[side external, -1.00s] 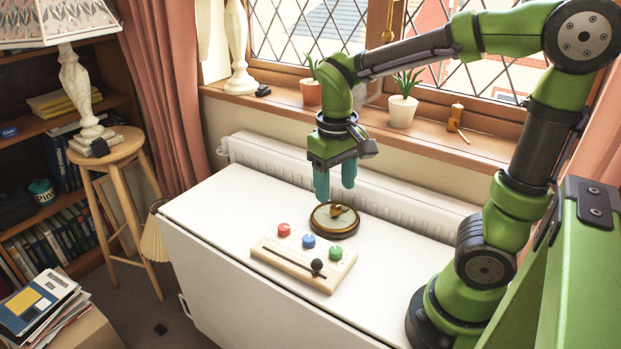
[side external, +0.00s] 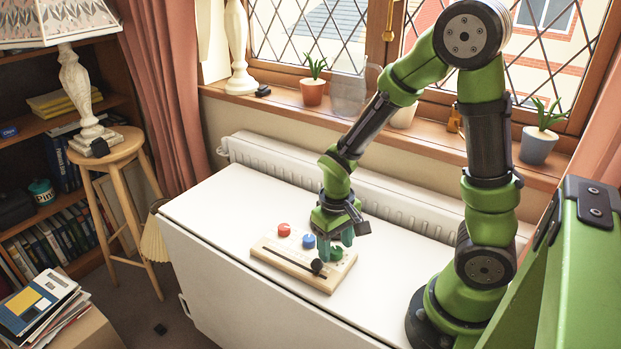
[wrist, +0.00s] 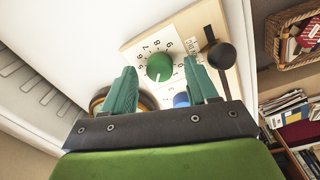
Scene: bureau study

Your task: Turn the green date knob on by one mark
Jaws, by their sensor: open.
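The green knob (wrist: 159,67) sits on a pale wooden board (wrist: 135,47), with printed numerals around it and a small pale line near its lower edge. In the side external view the green knob (side external: 336,254) is at the board's right end, partly covered by my gripper (side external: 336,246). In the wrist view my gripper (wrist: 160,70) is open, its teal fingers to either side of the knob. A clear gap shows between each finger and the knob. I cannot tell how high the fingertips are above the board.
A blue knob (side external: 308,241), a red knob (side external: 284,229) and a black-knobbed slider (side external: 317,266) share the board (side external: 283,262). A round brass-rimmed object (wrist: 100,103) lies close behind my fingers. The white table (side external: 225,215) is clear at left; a radiator (side external: 270,160) runs behind.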

